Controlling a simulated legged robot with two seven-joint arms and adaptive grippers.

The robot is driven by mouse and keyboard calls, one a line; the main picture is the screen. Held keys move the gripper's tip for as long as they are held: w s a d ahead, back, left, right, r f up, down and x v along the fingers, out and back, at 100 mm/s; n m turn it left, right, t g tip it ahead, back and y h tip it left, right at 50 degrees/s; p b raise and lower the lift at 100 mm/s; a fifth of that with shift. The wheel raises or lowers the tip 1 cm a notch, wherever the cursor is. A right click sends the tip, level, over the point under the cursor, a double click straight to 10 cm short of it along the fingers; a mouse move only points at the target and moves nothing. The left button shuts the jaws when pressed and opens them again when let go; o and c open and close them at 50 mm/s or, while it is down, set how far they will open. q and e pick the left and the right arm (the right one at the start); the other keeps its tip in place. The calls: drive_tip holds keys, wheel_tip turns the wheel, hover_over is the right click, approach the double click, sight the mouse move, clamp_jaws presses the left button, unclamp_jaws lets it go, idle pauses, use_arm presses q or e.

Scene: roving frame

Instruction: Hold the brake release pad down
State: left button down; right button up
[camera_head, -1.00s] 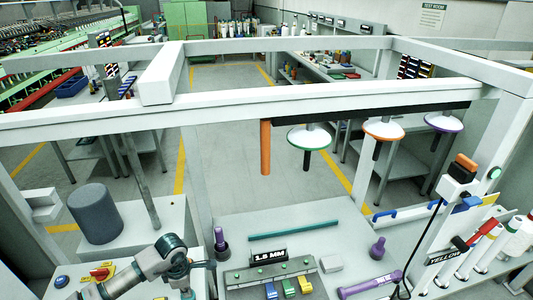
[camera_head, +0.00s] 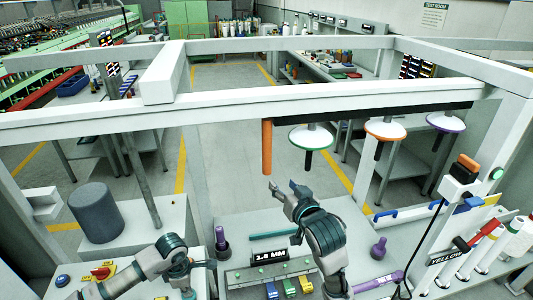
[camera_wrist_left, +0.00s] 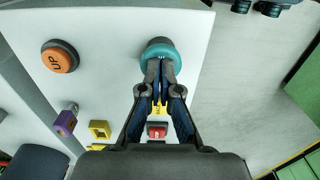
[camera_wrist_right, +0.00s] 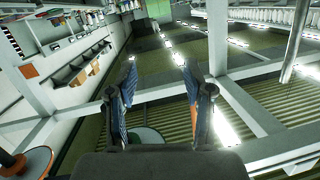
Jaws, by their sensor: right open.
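The round teal pad (camera_wrist_left: 158,50) on a pale panel, which I take for the brake release pad, is in the left wrist view. My left gripper (camera_wrist_left: 160,66) has its fingertips close together, pointing at the pad and overlapping its lower edge; pressure on it cannot be judged. In the head view my left gripper (camera_head: 188,291) points down at the bottom, and the pad cannot be made out there. My right gripper (camera_head: 280,187) is raised over the bench, open and empty. It also shows open in the right wrist view (camera_wrist_right: 158,72). The display (camera_head: 270,255) reads 3.8 MM.
An orange "UP" button (camera_wrist_left: 60,57) and a red button (camera_wrist_left: 157,131) are near the left gripper. A pale frame beam (camera_head: 230,107) crosses above the bench, with an orange rod (camera_head: 266,147) and several discs hanging from it. A grey cylinder (camera_head: 95,213) stands left.

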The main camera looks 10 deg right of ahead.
sight(269, 156)
drive_tip(key=s+a+r+n+t+y, duration=0.1)
drive_tip(key=s+a+r+n+t, duration=0.15)
drive_tip(key=s+r, duration=0.7)
drive_tip(key=shift+g, duration=0.25)
drive_tip(key=w, duration=0.4)
drive_tip(key=w+a, duration=0.1)
drive_tip(key=w, duration=0.3)
drive_tip(key=w+a, duration=0.1)
drive_tip(key=w, duration=0.3)
drive_tip(key=shift+w+r, duration=0.1)
drive_tip(key=shift+d, duration=0.1)
clamp_jaws()
